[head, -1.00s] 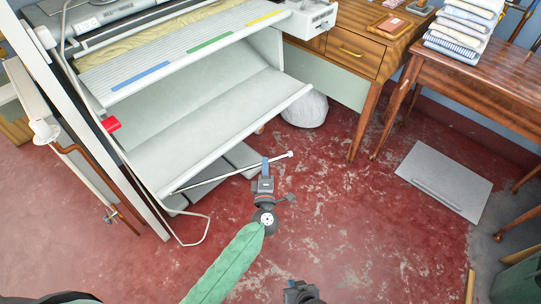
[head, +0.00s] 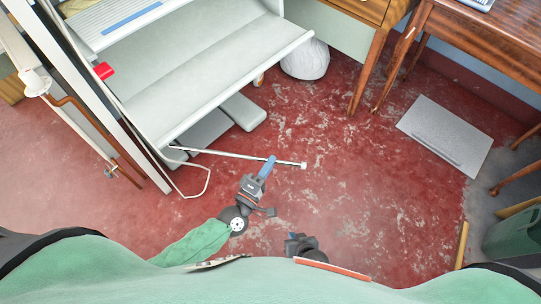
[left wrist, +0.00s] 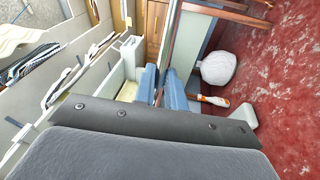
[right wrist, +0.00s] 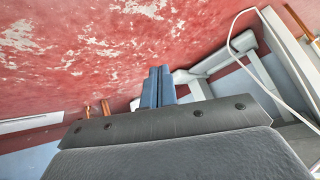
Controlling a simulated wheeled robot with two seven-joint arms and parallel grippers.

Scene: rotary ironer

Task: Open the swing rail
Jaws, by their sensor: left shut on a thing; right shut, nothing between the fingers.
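The swing rail (head: 225,154) is a thin white bar with a small end knob (head: 303,166). It is hinged at the ironer's lower left and sticks out at an angle in front of the ironer (head: 215,75), over the floor. My left gripper (head: 267,167) is shut on the rail near its knob end. In the left wrist view, the blue fingers (left wrist: 161,85) close around a thin bar. My right gripper (head: 292,240) is low in the head view, below the rail and apart from it. Its blue fingers (right wrist: 158,87) are together and empty.
A white bundle (head: 305,60) lies on the floor beside the ironer. A grey board (head: 445,133) lies flat at right, near the wooden table (head: 480,40). The red floor between is clear.

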